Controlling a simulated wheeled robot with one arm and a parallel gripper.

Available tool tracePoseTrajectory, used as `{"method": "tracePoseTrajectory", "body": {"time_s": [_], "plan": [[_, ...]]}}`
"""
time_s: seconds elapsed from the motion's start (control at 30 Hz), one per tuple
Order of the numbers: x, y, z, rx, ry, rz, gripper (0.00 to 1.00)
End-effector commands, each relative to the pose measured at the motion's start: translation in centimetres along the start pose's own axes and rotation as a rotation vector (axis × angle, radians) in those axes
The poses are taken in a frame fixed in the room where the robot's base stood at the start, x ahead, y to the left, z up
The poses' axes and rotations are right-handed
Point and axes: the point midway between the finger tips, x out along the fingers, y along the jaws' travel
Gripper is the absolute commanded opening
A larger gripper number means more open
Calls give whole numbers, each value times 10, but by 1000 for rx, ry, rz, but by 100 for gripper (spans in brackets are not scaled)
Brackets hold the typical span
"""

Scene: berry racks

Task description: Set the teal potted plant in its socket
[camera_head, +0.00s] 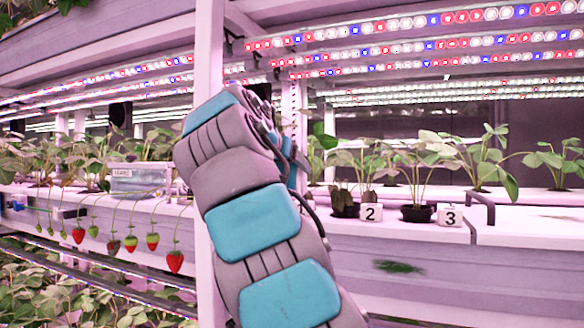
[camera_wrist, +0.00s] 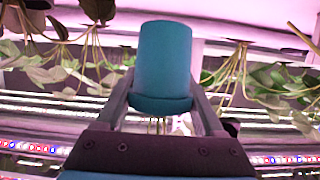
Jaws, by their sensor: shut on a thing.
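The teal pot (camera_wrist: 162,66) fills the middle of the wrist view, between the two fingers of my gripper (camera_wrist: 163,88). The gripper is shut on it. Thin stems show below the pot in this view, where other plants also hang upside down. Most of the potted plant's foliage is hidden. In the head view my grey and teal arm covers the middle, and the gripper and the teal pot are hidden behind it. I cannot make out an empty socket in either view.
Dark-potted plants (camera_head: 418,213) stand on the white shelf (camera_head: 510,235) beside white blocks marked 2 (camera_head: 370,213) and 3 (camera_head: 450,215). Strawberries (camera_head: 175,262) hang at left near a clear box (camera_head: 138,179). A post (camera_head: 208,60) stands by my arm.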

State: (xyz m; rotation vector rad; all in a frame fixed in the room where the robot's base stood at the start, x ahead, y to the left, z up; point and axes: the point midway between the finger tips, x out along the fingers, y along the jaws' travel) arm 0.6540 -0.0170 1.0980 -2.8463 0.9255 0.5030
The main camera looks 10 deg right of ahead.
Motion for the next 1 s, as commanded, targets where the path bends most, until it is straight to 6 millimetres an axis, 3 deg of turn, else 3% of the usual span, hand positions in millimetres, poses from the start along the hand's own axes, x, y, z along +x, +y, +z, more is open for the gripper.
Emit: {"method": "tracePoseTrajectory", "body": {"time_s": [0.5,1.0], "plan": [[19,0,53,0,-1,0,10],[21,0,57,0,0,0,10]]}}
